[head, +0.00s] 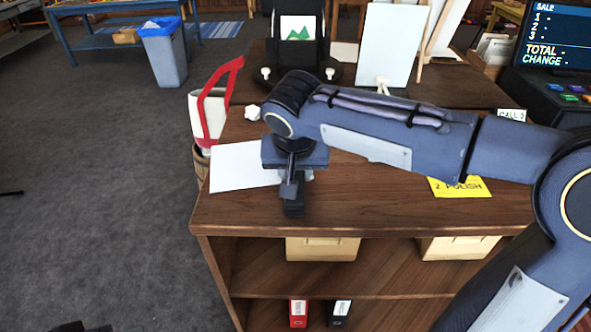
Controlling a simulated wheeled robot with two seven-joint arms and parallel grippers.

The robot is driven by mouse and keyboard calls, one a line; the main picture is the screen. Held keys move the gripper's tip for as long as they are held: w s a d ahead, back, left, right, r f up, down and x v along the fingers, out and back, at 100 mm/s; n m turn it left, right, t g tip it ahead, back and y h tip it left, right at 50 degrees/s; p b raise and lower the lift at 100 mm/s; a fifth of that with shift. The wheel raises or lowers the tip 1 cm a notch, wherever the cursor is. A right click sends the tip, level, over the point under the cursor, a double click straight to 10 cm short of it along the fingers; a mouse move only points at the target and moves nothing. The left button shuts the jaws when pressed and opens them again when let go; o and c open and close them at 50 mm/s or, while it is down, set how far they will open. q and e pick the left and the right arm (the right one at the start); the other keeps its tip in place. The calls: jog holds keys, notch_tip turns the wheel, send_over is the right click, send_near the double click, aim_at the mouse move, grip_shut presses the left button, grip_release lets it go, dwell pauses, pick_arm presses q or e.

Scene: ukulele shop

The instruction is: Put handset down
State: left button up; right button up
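My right arm reaches in from the right across the wooden counter (390,215). Its gripper (293,192) points down over the counter's front left part, at the edge of a white sheet (240,168). A small dark piece shows at the fingertips, low over or touching the counter top. I cannot tell whether it is part of the fingers or a held handset. No handset can be made out clearly, and the arm hides part of the counter. My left gripper is not recognisable in view.
A black stand with a green picture (298,30) and a white panel (392,45) stand behind my arm. A yellow card (459,187) lies on the right. A register screen (555,38) is at back right. A red-framed item (213,105) stands beside the counter's left edge.

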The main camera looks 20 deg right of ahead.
jog(key=o, duration=1)
jog(key=shift+o, duration=0.2)
jog(key=shift+s+r, duration=0.1)
jog(key=shift+r, duration=0.3)
jog(key=p+v, duration=0.1)
jog(key=v, duration=1)
jog(key=shift+s+r, duration=0.2)
jog(key=shift+a, duration=0.1)
